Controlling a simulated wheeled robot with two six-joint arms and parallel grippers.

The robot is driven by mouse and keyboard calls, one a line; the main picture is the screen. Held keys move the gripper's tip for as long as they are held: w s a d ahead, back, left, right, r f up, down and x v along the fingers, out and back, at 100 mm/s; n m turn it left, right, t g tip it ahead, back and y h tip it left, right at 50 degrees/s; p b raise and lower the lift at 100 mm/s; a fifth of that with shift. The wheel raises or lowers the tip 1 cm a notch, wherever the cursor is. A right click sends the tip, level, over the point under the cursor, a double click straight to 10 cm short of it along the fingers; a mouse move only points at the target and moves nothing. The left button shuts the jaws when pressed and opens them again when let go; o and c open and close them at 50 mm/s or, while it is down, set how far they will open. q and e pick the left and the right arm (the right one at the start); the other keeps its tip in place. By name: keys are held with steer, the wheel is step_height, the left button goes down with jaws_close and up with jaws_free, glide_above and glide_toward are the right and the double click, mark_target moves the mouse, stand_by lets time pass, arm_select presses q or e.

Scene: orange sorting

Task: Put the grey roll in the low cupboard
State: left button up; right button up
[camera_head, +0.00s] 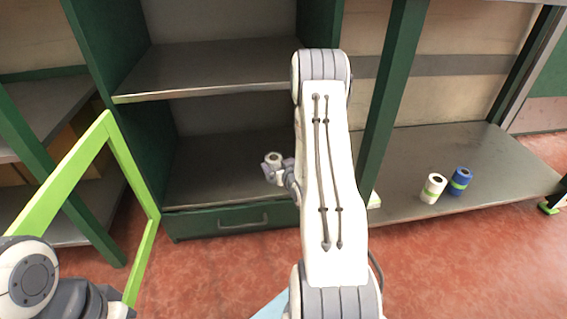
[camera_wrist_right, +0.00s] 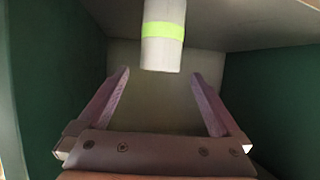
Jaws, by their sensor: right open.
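The grey roll (camera_head: 273,157), pale with a light green band, is inside the low cupboard (camera_head: 200,195). In the right wrist view the roll (camera_wrist_right: 162,50) is ahead of the fingertips and centred between them, with a gap on each side. My right gripper (camera_head: 276,168) reaches into the cupboard and is open; its two fingers also show in the right wrist view (camera_wrist_right: 161,74). The roll appears upright on the cupboard floor, though its contact there is hard to see. My right arm hides the cupboard's right part. My left arm shows at the lower left, its fingers out of view.
A shelf (camera_head: 210,68) lies above the cupboard space, and a closed green drawer (camera_head: 195,224) lies below it. A light green frame (camera_head: 133,172) stands at the left. A white roll (camera_head: 432,191) and a blue roll (camera_head: 458,187) stand on the right shelf (camera_head: 405,210).

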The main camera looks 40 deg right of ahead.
steer(key=p+v, duration=0.2)
steer(key=v, duration=0.4)
steer(key=w+a+r+n+g+y, duration=0.1)
steer(key=w+a+r+n+y, duration=0.1)
steer(key=a, duration=0.4)
steer(key=w+a+r+n+g+y, duration=0.1)
steer(key=w+a+n+g, duration=0.15)
steer(key=a, duration=0.35)
steer(key=s+a+r+n+g+y, duration=0.1)
steer(key=s+a+r, duration=0.1)
steer(key=a, duration=0.5)
steer(key=s+a+r+n+g+y, duration=0.1)
steer(key=s+a+r+g, duration=0.15)
steer(key=a, duration=0.55)
steer(key=s+a+r+n+g, duration=0.1)
steer(key=s+a+r+g, duration=0.1)
steer(key=s, duration=0.5)
steer(key=s+a+r+n+g, duration=0.2)
steer(key=s+a, duration=0.3)
steer(key=s, duration=0.3)
steer(key=s+a+r+n+g, duration=0.1)
steer(key=s+a+r, duration=0.3)
steer(key=s, duration=0.4)
steer(key=shift+s+n+g+y, duration=0.2)
steer(key=shift+n+g+y, duration=0.1)
steer(key=shift+n+g, duration=0.15)
